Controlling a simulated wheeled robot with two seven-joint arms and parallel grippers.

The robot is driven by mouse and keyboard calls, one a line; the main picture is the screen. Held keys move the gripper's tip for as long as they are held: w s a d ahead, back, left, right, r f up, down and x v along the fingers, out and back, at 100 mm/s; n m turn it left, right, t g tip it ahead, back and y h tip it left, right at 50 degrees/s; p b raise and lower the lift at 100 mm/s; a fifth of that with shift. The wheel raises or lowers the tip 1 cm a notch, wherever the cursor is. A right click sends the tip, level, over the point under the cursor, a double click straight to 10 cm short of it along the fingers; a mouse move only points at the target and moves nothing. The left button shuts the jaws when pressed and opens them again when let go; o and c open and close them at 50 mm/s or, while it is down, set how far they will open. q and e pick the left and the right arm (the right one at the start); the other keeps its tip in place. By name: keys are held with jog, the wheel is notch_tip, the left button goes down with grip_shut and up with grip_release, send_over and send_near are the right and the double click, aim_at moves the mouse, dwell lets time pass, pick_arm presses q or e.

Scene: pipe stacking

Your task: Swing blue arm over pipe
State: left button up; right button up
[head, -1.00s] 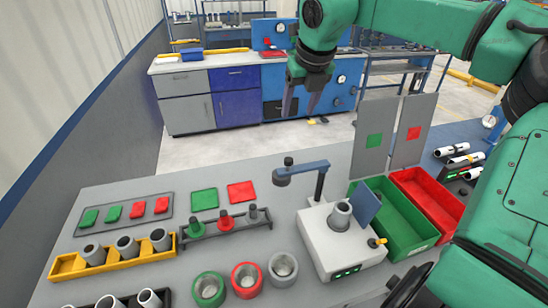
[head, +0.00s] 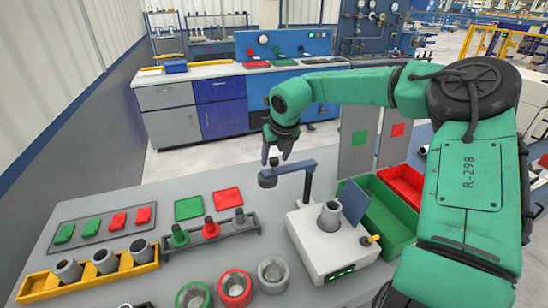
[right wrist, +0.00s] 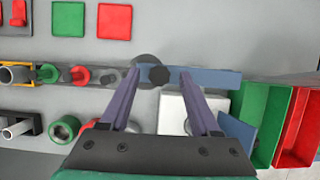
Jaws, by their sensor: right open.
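The blue arm (head: 296,168) reaches left from its post on the white machine (head: 318,246). Its free end carries a dark round head with a black knob (right wrist: 159,76). A grey pipe (head: 329,216) stands upright in the machine, to the right of the arm's free end, so the arm is not over it. My right gripper (head: 277,157) is open, pointing down just above the arm's free end. In the right wrist view its two fingers (right wrist: 160,72) lie to either side of the knob, apart from it. I cannot tell their exact height. My left gripper is not in view.
A blue flap (head: 354,201) stands beside the pipe. A yellow-topped button (head: 370,240) is at the machine's right. The green bin (head: 388,218) and red bin (head: 402,186) are further right. A rack of plugs (head: 240,231) lies left of the machine.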

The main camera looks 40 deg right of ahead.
jog(key=x, duration=0.2)
jog(key=shift+w+f, duration=0.15)
jog(key=shift+f, duration=0.05)
grip_shut()
jog(key=shift+r, duration=0.1)
dwell(1.2)
